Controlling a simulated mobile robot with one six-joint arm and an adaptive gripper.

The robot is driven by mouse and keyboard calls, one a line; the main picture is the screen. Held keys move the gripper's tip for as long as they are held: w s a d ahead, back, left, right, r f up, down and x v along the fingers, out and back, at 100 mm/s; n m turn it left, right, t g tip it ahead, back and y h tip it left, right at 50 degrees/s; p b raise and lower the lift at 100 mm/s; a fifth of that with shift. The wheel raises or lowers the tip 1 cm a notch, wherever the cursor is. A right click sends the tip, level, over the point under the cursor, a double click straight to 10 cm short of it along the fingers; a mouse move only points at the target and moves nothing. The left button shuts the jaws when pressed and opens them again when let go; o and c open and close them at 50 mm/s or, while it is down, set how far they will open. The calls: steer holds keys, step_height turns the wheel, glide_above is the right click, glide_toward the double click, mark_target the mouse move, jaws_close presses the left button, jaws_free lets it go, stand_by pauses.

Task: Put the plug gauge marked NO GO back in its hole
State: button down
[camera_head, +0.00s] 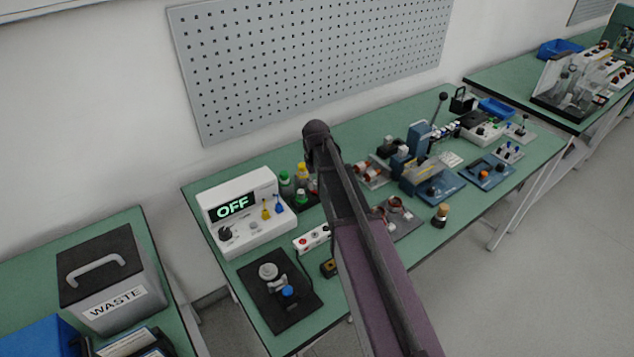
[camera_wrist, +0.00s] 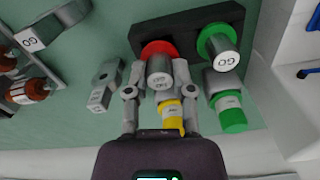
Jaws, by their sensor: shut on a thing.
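In the wrist view, my gripper (camera_wrist: 158,72) is shut on the silver end of a red-collared plug gauge (camera_wrist: 160,80). The end carries a small dark marking that is too blurred to read surely. Its red collar is close to the black gauge block (camera_wrist: 145,31); I cannot tell whether the gauge is seated in it. The green-collared GO gauge (camera_wrist: 222,50) stands in the same block, to the right of the held one. In the head view my arm hides the gripper and the held gauge; the green gauge (camera_head: 302,196) shows left of the arm.
A yellow-ended piece (camera_wrist: 170,117) and a green-ended piece (camera_wrist: 230,116) are close to my fingers. A grey marked part (camera_wrist: 104,86) lies left of them. The OFF meter (camera_head: 240,208) stands left of my arm. Fixtures crowd the bench to the right.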

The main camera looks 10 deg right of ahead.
steer(key=shift+f+b, duration=0.4)
steer(key=shift+f, duration=0.05)
steer(key=shift+c, duration=2)
jaws_free()
steer(key=shift+r, duration=0.1)
